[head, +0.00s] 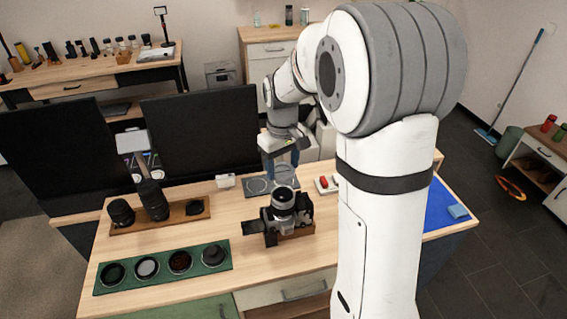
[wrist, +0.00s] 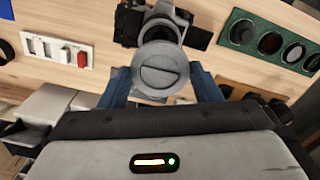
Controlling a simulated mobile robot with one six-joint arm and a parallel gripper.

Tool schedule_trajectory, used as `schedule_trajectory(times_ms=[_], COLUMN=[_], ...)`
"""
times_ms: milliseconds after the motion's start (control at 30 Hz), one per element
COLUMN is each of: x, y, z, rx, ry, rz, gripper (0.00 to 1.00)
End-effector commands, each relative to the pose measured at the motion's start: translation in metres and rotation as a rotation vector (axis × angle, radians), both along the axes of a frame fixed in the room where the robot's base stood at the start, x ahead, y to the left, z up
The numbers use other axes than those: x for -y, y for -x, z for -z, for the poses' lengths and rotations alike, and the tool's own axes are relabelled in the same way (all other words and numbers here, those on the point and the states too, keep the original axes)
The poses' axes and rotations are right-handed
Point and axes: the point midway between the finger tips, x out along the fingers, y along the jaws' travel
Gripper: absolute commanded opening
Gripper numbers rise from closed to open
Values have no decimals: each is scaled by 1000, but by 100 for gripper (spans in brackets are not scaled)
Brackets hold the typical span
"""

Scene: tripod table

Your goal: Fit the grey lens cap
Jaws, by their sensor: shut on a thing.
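The grey lens cap (wrist: 160,66) is a round disc with a slot line across its face. In the wrist view it sits between the two blue fingers of my gripper (wrist: 161,86), which is shut on it. The silver and black camera (head: 284,217) stands on a small wooden block on the table, its lens (head: 283,198) pointing up. In the wrist view the camera (wrist: 182,18) shows just beyond the cap, which hides part of the lens. In the head view my gripper (head: 282,157) is behind the camera, above the grey mat. I cannot tell the gap between cap and lens.
A green tray (head: 163,287) with several round filters lies at front left. A wooden tray (head: 160,221) holds dark lenses behind it. A white tray (head: 325,187) with a red item is right of the grey mat (head: 257,187). Two dark monitors (head: 205,135) stand behind.

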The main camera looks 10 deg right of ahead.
Motion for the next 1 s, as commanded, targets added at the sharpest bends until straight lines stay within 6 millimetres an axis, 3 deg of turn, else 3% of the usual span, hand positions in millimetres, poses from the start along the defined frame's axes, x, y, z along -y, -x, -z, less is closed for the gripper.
schedule_trajectory(times_ms=[700, 1000], x=[1, 1], y=[0, 0], z=[59, 66], rx=[-1, 0], ry=[-1, 0], rz=[3, 3], gripper=[32, 32])
